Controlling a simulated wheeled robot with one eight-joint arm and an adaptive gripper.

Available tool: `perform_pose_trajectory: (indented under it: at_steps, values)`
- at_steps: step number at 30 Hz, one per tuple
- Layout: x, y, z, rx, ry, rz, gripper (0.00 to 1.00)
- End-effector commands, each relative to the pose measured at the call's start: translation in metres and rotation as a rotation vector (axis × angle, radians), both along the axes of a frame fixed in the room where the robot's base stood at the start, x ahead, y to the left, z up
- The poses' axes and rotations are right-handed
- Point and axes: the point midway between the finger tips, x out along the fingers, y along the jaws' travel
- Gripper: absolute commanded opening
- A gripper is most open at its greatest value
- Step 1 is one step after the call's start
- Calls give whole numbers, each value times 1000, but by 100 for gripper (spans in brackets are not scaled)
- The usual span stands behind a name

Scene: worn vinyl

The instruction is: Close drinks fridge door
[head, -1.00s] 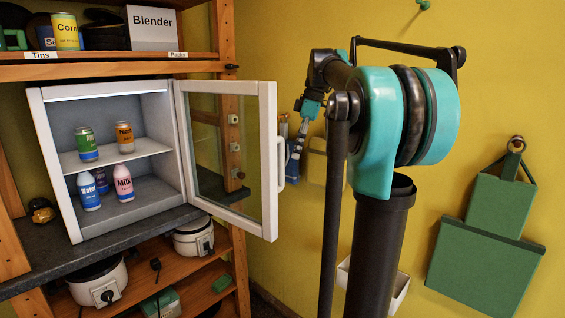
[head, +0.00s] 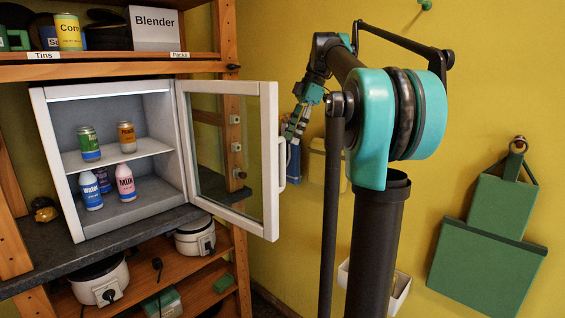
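The drinks fridge (head: 62,185) is a small white box on a dark counter. Its glass-paned door (head: 268,170) stands wide open, hinged on the fridge's right side and swung out to the right. A white handle (head: 282,165) sits on the door's outer right edge. Cans and bottles stand on two levels inside. My gripper (head: 291,135) is just right of the door's outer edge, near the handle, partly behind my arm's links. It is small in view, and I cannot tell whether its fingers are open or touch the handle.
Wooden shelving (head: 150,66) frames the fridge above and below. White cookers (head: 100,285) stand on the lower shelf. Green boards (head: 485,250) hang on the yellow wall at right. A yellowish container (head: 325,160) is behind my arm. The space before the fridge opening looks clear.

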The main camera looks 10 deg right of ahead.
Motion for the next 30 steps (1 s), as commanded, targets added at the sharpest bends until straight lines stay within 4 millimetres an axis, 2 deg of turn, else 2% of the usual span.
perform_pose_trajectory:
  at_steps: [3,9,15,27,28,30]
  values:
    - [-2,9,-23,0,0,0,39]
    - [-4,23,-57,0,1,0,39]
    - [-5,32,-79,0,1,0,39]
    - [-6,35,-86,0,0,-1,39]
    - [-6,35,-86,0,0,-1,38]
    - [-6,35,-86,0,0,-1,29]
